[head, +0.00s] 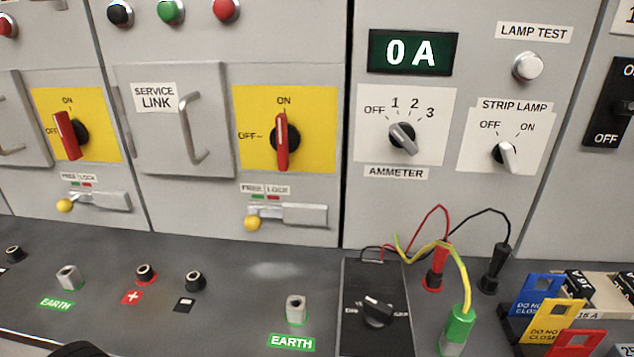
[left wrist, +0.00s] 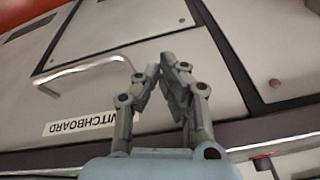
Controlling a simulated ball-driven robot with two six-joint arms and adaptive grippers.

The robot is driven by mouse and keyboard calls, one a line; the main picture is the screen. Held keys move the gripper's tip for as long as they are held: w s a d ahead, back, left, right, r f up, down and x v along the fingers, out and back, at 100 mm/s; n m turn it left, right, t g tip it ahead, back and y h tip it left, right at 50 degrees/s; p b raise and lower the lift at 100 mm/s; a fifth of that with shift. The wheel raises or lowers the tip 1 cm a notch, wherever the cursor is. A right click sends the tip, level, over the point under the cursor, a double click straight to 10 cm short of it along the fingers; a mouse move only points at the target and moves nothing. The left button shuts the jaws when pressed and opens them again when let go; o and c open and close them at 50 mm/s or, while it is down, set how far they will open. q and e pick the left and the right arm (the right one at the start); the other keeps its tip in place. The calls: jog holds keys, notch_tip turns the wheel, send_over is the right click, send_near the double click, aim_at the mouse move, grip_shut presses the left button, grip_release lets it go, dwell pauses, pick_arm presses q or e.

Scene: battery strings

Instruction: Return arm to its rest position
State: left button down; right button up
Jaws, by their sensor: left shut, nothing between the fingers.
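My left gripper (left wrist: 160,68) shows in the left wrist view. Its two fingers are closed together at the tips with nothing between them. It is in front of a grey cabinet panel (left wrist: 120,35) that appears tilted and upside down, with a metal handle (left wrist: 85,65) and a SWITCHBOARD-type label (left wrist: 80,123) whose first letter is cut off. In the head view neither gripper is seen. A dark rounded shape shows at the bottom left edge there, and I cannot tell what it is.
In the head view, a grey panel carries two red rotary switches (head: 282,142) on yellow plates, a display reading 0 A (head: 413,52) and an ammeter knob (head: 403,139). The dark ledge below holds a black box (head: 377,310), cable plugs (head: 437,262) and coloured DO NOT CLOSE tags (head: 540,295).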

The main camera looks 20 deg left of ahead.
pick_arm(q)
jog(key=s+a+f+g+b, duration=0.1)
jog(key=s+f+b, duration=0.3)
jog(key=f, duration=0.9)
jog(key=s+a+f+b, duration=0.1)
jog(key=s+f, duration=0.4)
jog(key=f, duration=0.8)
jog(key=s+f+g+b, duration=0.1)
jog(key=s+f+b, duration=0.2)
jog(key=s+f, duration=0.7)
jog(key=s, duration=0.3)
jog(key=shift+f, duration=0.3)
jog(key=shift+w+a, duration=0.1)
